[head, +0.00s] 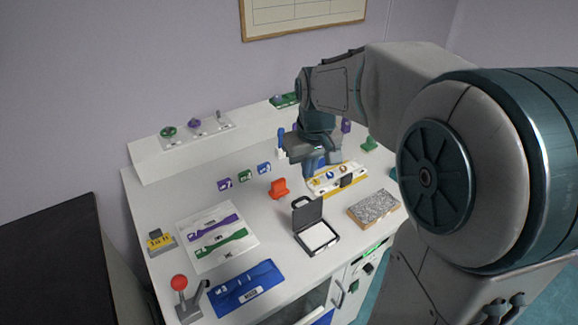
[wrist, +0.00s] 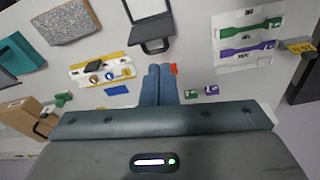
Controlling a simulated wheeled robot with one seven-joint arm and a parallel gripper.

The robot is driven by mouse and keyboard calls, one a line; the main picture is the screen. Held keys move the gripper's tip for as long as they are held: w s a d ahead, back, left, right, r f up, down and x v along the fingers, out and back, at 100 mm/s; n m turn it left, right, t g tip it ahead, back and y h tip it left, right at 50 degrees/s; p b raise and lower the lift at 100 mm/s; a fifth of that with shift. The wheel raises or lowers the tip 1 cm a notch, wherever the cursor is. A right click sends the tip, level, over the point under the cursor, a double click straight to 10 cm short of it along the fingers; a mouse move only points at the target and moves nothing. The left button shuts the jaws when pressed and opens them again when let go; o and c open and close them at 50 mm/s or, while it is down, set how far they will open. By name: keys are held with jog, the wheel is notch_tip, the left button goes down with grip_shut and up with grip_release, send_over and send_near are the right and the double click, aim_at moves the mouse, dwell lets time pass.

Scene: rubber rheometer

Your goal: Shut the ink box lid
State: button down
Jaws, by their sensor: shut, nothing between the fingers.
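The ink box (head: 320,237) is a small black case with a white pad inside, on the white table. Its dark lid (head: 307,213) stands open, raised at the far side of the box, with a handle at its top. In the wrist view the lid (wrist: 152,28) is at the top centre, and the box beyond it is partly cut off by the frame edge. My gripper (head: 322,170) is above the table, behind the ink box and apart from it. In the wrist view its blue fingers (wrist: 158,80) are together and empty, pointing toward the lid.
An orange-red object (head: 279,188) stands behind the lid. A yellow and white tray (head: 335,180) lies under and beside my gripper. A grey speckled block (head: 373,208) is right of the box. A white sheet with purple and green strips (head: 217,236) lies left.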

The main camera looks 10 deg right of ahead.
aim_at(303, 209)
jog(key=w+f+n+g+b, duration=0.1)
jog(key=w+f, duration=0.3)
jog(key=w, duration=0.2)
jog(key=w+f+n, duration=0.1)
jog(key=w+f, duration=0.3)
jog(key=w, duration=0.3)
jog(key=f, duration=0.3)
jog(key=f+p, duration=0.1)
jog(key=f, duration=0.4)
jog(key=shift+w+a+f, duration=0.2)
jog(key=shift+w+f, duration=0.1)
jog(key=shift+f, duration=0.1)
jog(key=shift+s+d+f+p, duration=0.15)
jog(key=shift+f+p, duration=0.15)
jog(key=shift+p, duration=0.15)
jog(key=shift+s+d+r+p, duration=0.15)
jog(key=shift+s+d+p, duration=0.1)
jog(key=shift+s, duration=0.55)
jog(key=shift+s+d+r+p, duration=0.15)
jog(key=shift+s+d+p, duration=0.1)
jog(key=shift+s, duration=0.5)
jog(key=shift+s+d+b, duration=0.1)
jog(key=shift+s+b, duration=0.05)
jog(key=shift+b, duration=0.55)
jog(key=shift+s+r+t+b, duration=0.1)
jog(key=shift+r+t+b, duration=0.1)
jog(key=shift+t+b, duration=0.1)
